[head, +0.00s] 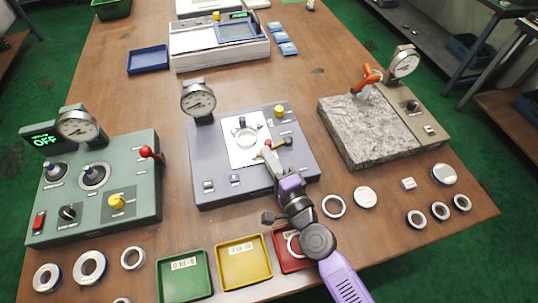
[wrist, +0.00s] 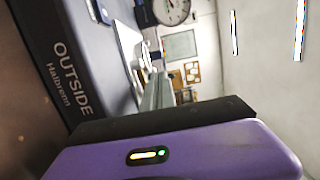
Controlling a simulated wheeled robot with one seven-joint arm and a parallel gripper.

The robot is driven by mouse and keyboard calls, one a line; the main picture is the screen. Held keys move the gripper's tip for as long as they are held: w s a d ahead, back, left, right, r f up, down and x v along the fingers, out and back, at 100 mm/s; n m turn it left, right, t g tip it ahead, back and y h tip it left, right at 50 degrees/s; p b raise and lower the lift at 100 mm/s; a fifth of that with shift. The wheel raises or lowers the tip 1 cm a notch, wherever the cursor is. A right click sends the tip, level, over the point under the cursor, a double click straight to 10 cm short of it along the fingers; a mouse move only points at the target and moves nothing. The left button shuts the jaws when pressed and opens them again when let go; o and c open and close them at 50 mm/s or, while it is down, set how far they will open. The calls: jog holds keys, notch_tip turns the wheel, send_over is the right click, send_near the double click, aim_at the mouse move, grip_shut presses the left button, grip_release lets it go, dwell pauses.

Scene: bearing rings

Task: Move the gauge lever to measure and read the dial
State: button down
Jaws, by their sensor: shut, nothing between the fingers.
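The grey-blue gauge station (head: 215,150) stands in the middle of the table, with a round dial (head: 198,98) at its back left. A ring (head: 245,134) sits on its white plate (head: 238,155). In the wrist view the fingers (wrist: 158,92) are beside the station's side marked OUTSIDE (wrist: 75,75). The dial (wrist: 172,10) is cut off there; its reading is too small to read.
A green station (head: 140,195) with a dial stands left, and a granite block station (head: 365,130) right. Green (head: 184,290), yellow (head: 243,282) and red (head: 279,262) trays lie in front. Loose rings (head: 334,206) lie at the front right and front left.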

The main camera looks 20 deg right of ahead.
jog(key=shift+w+m+h+p, duration=0.3)
jog(key=shift+h+p, duration=0.1)
jog(key=shift+h, duration=0.1)
jog(key=shift+w+a+m+h+p, duration=0.25)
jog(key=shift+a+m+h+p, duration=0.15)
jog(key=shift+h, duration=0.2)
dwell(0.5)
jog(key=shift+s, duration=0.1)
